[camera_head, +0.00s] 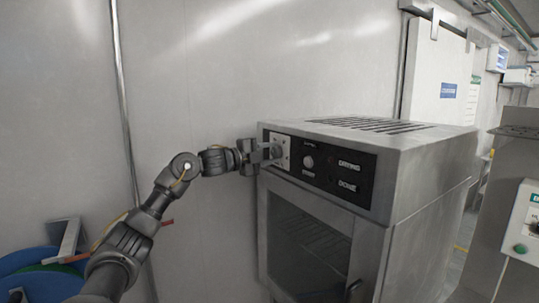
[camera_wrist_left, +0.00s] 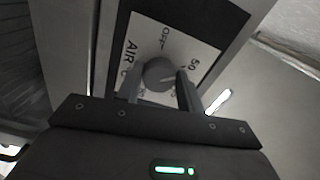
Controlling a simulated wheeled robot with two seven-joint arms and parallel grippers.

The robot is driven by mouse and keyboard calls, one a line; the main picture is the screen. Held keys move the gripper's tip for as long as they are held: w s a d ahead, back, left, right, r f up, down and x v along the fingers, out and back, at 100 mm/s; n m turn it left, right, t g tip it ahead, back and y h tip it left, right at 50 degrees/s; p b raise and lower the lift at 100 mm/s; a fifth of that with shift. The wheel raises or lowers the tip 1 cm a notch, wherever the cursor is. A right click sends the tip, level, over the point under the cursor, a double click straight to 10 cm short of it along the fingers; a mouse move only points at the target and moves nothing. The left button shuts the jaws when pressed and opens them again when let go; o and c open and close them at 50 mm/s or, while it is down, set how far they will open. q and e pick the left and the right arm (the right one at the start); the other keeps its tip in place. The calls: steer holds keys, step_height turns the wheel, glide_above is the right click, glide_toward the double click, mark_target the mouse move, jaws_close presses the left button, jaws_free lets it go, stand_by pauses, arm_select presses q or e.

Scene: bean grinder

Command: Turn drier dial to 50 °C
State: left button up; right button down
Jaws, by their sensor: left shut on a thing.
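The drier (camera_head: 400,165) is a steel cabinet with a black control panel and a glass door below. Its temperature dial (camera_wrist_left: 160,72) is a round grey knob on a white plate (camera_wrist_left: 140,35) lettered "OFF", "50" and "AIR"; other marks are partly hidden. My left gripper (camera_head: 268,153) reaches the panel's left end and is shut on the dial. In the left wrist view its two fingers (camera_wrist_left: 160,90) lie on either side of the knob. I cannot tell clearly which mark the dial points to. My right gripper is not in view.
A second round knob (camera_head: 308,161) sits right of the plate, beside the lit-looking labels "DRYING" and "DONE". Blue round objects (camera_head: 35,270) stand at the lower left. Another machine (camera_head: 522,225) stands at the right edge. The wall is close behind the drier.

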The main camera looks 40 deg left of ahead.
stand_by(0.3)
arm_select(q)
steer(key=o, duration=1)
steer(key=shift+s+a+f, duration=0.1)
steer(key=shift+s, duration=0.1)
steer(key=b+v, duration=0.6)
steer(key=v, duration=0.4)
steer(key=shift+s, duration=0.2)
steer(key=shift+a, duration=0.1)
